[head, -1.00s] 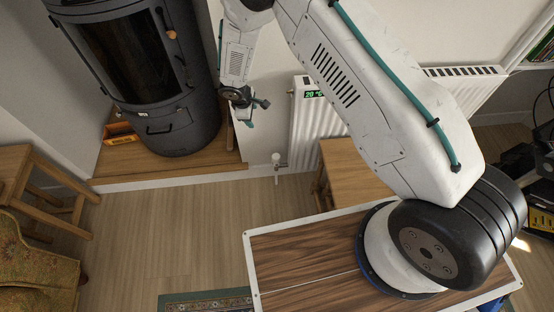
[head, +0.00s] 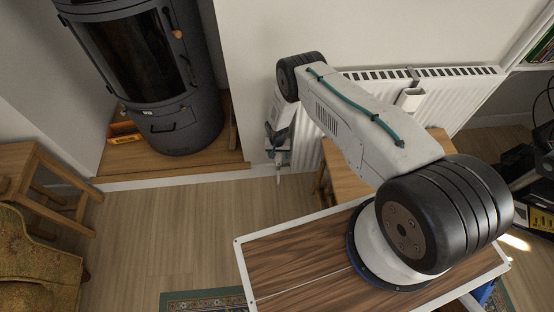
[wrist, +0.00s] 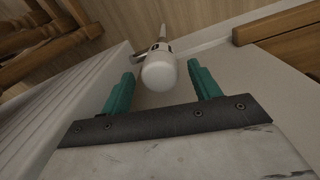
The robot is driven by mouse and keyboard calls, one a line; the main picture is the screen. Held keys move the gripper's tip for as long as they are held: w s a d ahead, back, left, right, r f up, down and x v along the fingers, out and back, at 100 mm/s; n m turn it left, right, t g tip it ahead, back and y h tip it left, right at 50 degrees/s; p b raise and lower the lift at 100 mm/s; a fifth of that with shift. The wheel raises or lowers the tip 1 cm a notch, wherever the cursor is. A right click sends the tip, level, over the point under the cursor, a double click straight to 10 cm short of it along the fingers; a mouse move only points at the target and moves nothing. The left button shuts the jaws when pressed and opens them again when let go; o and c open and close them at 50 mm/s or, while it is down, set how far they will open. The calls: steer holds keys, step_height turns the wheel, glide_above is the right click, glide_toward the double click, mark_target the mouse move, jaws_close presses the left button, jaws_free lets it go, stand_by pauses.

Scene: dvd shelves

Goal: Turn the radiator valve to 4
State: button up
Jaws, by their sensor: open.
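The radiator valve (wrist: 159,70) is a white, rounded knob in the wrist view, with a dark mark near its far end and a pipe behind it. My gripper (wrist: 163,88) is open, its two teal fingers on either side of the line to the knob. The knob's rounded end lies just ahead of the fingertips, and I see no contact. The number set on the valve cannot be read. In the head view my gripper (head: 278,152) is low at the radiator's left end and hides the knob. The white radiator (head: 455,92) stands along the wall, partly covered by my arm.
A black stove (head: 165,85) stands on a wooden hearth (head: 165,168) to the left. A wooden stool (head: 352,180) stands in front of the radiator. A white container (head: 410,99) hangs on the radiator. The floor (head: 190,220) left of the stool is clear.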

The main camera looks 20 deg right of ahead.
mark_target(278, 158)
steer(key=shift+f, duration=1.9)
steer(key=c, duration=1)
steer(key=shift+o, duration=0.2)
steer(key=shift+n, duration=0.3)
steer(key=n, duration=0.6)
steer(key=shift+n, duration=0.4)
steer(key=n, duration=0.6)
steer(key=shift+a+n+t, duration=0.1)
steer(key=shift+n+t, duration=0.2)
steer(key=shift+n, duration=0.1)
